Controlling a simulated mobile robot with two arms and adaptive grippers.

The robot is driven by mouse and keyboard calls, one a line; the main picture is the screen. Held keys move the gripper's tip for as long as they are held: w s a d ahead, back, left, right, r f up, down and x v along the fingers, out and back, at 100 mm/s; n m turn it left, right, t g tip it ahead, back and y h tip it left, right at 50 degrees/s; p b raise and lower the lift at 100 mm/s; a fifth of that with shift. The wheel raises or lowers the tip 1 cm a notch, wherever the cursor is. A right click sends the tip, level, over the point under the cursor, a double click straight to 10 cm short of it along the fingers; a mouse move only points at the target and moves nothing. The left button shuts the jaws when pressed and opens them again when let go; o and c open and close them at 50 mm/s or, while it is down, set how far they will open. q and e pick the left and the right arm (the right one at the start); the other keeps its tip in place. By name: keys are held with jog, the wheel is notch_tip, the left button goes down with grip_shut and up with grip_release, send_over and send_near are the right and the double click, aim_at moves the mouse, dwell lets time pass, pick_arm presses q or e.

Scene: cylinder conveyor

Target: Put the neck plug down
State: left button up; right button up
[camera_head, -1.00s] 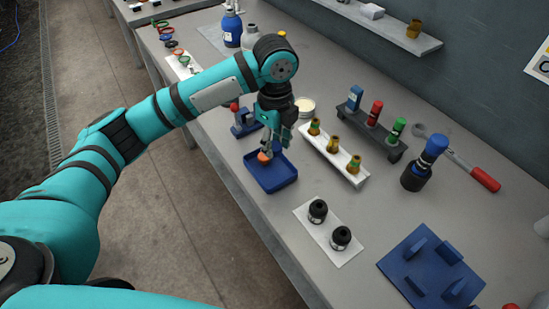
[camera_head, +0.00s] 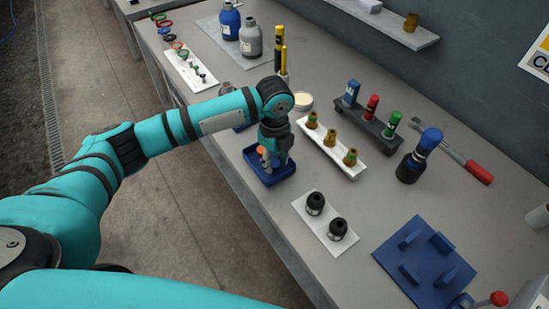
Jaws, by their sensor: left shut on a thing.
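My left gripper (camera_head: 266,167) points down over the blue tray (camera_head: 290,171), at its left part. It is shut on the neck plug (camera_head: 262,151), a small orange piece that shows only in part between the fingers. The fingertips look low, inside the tray's outline. I cannot tell whether the plug touches the tray floor. My right gripper is not in view.
A white rack with several brass fittings (camera_head: 333,139) stands right of the tray. Two black caps (camera_head: 315,203) sit on a white sheet in front. A blue fixture (camera_head: 428,262) lies at the front right. A red-handled wrench (camera_head: 479,172) lies near the wall.

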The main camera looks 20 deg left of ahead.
aim_at(275, 163)
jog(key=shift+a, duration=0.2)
pick_arm(q)
jog(key=o, duration=0.3)
jog(key=shift+f, duration=0.1)
jog(key=shift+o, duration=1)
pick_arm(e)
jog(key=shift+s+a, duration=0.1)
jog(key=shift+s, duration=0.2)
pick_arm(q)
notch_tip(275, 163, up, 12)
jog(key=b, duration=0.2)
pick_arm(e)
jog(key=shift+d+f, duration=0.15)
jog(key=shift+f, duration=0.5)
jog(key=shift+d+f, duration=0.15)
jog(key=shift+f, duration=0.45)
